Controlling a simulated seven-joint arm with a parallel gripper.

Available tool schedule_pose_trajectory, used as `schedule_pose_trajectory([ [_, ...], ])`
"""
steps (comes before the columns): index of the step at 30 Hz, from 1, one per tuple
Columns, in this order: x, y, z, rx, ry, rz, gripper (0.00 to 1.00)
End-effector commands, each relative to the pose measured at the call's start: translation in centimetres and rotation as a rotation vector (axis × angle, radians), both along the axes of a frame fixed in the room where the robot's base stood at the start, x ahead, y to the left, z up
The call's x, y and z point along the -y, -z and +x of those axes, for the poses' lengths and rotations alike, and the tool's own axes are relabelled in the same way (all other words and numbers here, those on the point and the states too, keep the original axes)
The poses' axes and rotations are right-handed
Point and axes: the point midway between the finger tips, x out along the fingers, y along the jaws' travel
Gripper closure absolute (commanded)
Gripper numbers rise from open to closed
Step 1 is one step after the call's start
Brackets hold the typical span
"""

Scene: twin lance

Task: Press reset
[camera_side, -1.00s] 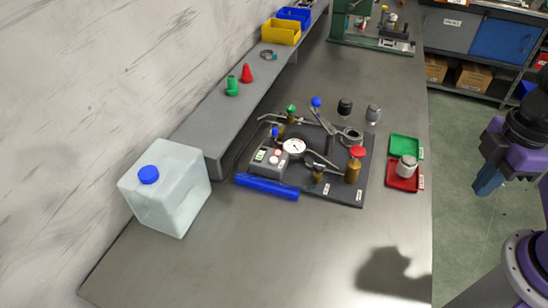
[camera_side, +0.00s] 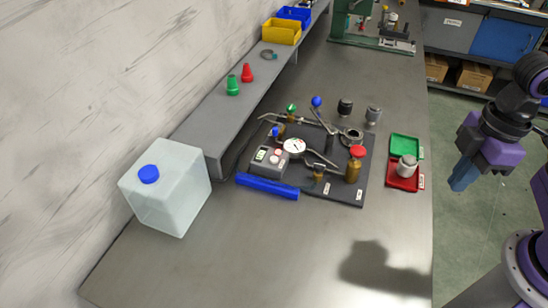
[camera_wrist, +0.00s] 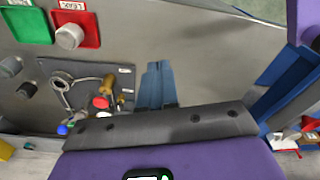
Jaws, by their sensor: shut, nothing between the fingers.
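The small grey control box (camera_side: 268,161) sits on the left part of the black base plate on the bench. Its top has a small green-lit display (camera_side: 261,154) and small round red and pale buttons (camera_side: 277,153); their lettering is too small to read. My gripper (camera_side: 461,178) is shut and empty. It hangs beyond the bench's right edge, high and well to the right of the box. In the wrist view, blue gripper parts (camera_wrist: 157,85) show beside the rig. I cannot make out the control box in that view.
Close around the box are a dial gauge (camera_side: 294,147), a blue-knobbed lever (camera_side: 317,102), a red-capped brown bottle (camera_side: 354,165) and a blue bar (camera_side: 267,187). Red (camera_side: 401,184) and green trays lie at the right. A jug (camera_side: 168,190) stands left. The front bench is clear.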

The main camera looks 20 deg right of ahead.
Motion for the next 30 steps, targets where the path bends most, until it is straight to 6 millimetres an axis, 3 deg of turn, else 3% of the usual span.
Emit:
schedule_pose_trajectory([
  [15, -9.0, 0.8, 9.4, 0.120, -0.051, 0.167, 1.00],
  [30, -15.9, 1.5, 18.4, 0.309, -0.081, 0.264, 1.00],
])
